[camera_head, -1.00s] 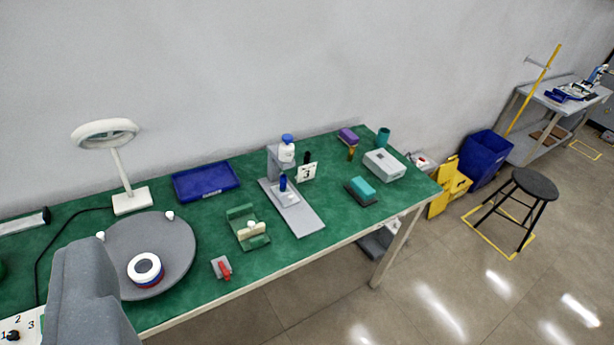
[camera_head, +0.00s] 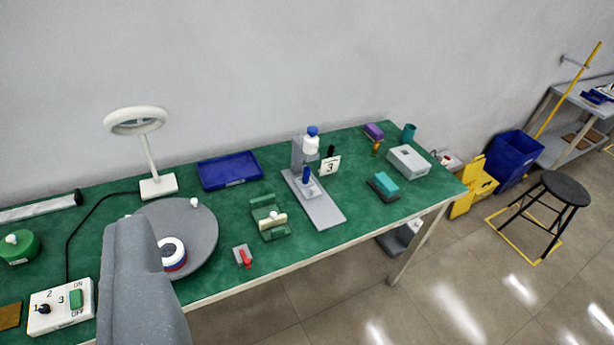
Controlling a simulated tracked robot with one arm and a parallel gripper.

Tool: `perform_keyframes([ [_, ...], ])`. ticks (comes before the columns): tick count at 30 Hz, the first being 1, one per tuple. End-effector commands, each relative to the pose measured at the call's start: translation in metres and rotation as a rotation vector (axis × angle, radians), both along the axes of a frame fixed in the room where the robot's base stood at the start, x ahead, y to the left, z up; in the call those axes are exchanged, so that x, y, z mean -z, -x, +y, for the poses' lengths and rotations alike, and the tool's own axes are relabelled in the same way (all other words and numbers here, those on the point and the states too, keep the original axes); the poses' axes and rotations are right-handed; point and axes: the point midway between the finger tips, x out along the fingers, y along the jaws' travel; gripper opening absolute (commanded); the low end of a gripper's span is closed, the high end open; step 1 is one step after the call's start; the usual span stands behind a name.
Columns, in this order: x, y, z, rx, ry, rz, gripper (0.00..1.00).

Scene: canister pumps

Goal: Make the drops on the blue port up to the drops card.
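A grey pump stand (camera_head: 317,203) stands on the green bench. A white bottle with a blue cap (camera_head: 311,142) is held at the top of its upright. A blue port (camera_head: 306,174) stands on the stand's base below the bottle. The drops card (camera_head: 330,166), white with a black "3", stands just right of the stand. Drops on the port are too small to tell. A grey part of my arm fills the lower left. My gripper's fingertips are not in view.
A round grey turntable (camera_head: 203,235) carries a white, red and blue ring. A switch box (camera_head: 61,307), blue tray (camera_head: 229,170), ring lamp (camera_head: 158,186), green cradle (camera_head: 269,216) and red-handled clamp (camera_head: 243,256) share the bench. A stool (camera_head: 565,188) and blue bin (camera_head: 517,160) stand right.

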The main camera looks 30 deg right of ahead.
Motion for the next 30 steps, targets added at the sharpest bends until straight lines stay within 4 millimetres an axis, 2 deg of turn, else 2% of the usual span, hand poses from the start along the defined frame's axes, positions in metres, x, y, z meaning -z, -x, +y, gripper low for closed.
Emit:
perform_keyframes([
  [11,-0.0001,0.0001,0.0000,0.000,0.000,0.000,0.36],
  [12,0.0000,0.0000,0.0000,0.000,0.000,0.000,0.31],
  [15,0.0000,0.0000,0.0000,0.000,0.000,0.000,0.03],
  [16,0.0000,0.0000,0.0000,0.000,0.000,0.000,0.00],
  [30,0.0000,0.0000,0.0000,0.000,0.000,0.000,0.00],
])
